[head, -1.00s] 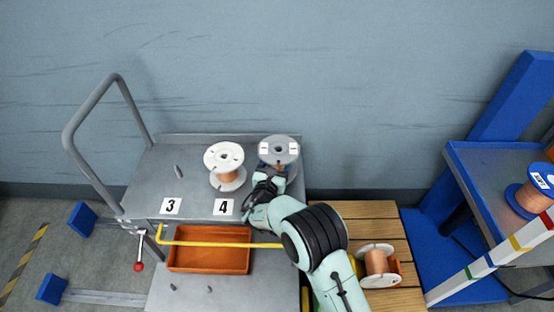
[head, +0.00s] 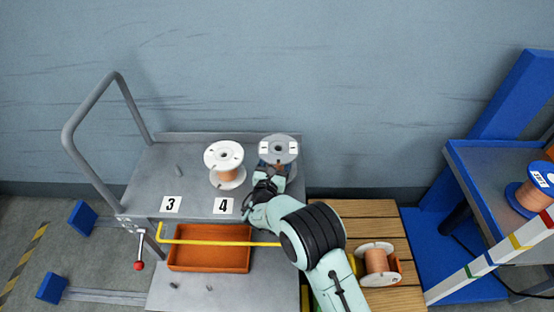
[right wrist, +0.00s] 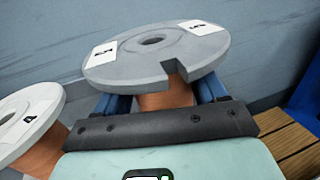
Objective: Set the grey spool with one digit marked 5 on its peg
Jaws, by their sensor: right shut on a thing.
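The grey spool (head: 278,149) stands upright at the right end of the cart's upper shelf, in line with the white spool. In the right wrist view its grey top flange (right wrist: 158,54) carries white labels, one of which seems to read 5, and a notch in the near edge. My right gripper (head: 268,176) is shut on the grey spool, its blue fingers (right wrist: 160,100) on either side of the copper winding below the flange. The peg under the spool is hidden. My left gripper is not in view.
A white spool (head: 224,164) stands just left, behind the plate marked 4 (head: 223,206). A bare peg (head: 179,171) is behind the plate marked 3 (head: 171,204). A yellow bar (head: 205,242) crosses above an orange bin (head: 210,262). Another spool (head: 376,260) lies on the wooden slats.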

